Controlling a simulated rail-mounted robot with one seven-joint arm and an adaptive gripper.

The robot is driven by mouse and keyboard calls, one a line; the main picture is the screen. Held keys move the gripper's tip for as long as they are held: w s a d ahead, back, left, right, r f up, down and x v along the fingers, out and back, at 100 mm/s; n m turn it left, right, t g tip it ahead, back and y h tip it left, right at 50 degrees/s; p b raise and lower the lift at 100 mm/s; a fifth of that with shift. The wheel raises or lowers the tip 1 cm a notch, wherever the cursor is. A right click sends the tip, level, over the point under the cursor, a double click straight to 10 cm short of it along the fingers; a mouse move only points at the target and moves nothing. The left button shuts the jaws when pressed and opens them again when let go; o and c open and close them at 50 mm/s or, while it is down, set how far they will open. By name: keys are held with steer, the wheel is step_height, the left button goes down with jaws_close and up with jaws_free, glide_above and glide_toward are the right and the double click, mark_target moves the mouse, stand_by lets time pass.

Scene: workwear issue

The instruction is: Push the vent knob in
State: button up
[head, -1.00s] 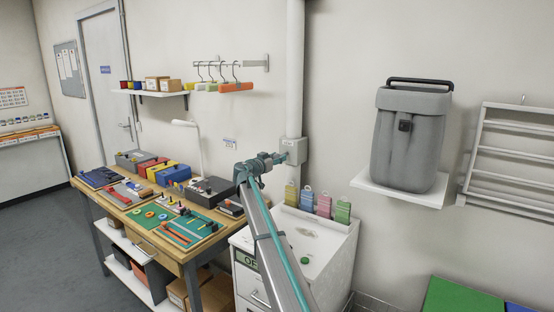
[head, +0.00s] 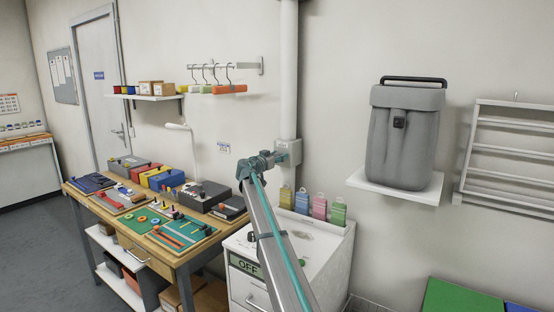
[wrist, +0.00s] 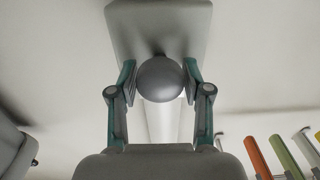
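The vent knob (wrist: 160,80) is a smooth grey ball in front of a grey box (wrist: 157,22) in the wrist view. In the head view the pale box (head: 288,152) sits on the wall pipe, and my gripper hides the knob there. My gripper (wrist: 160,76) is at the knob, with one teal finger on each side of it. The fingers are spread, with thin gaps beside the ball. I cannot tell whether any part of the gripper touches it. In the head view my gripper (head: 282,157) reaches the front of the box.
A white cabinet (head: 325,250) with coloured tags (head: 319,207) stands below. A workbench (head: 160,240) with tools is at the left. Hangers (head: 229,88) hang on a wall rail. A grey bin (head: 406,140) stands on a shelf at the right.

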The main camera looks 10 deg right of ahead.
steer(key=shift+o, duration=0.9)
steer(key=shift+f, duration=0.1)
steer(key=shift+a, duration=0.1)
steer(key=v, duration=1.2)
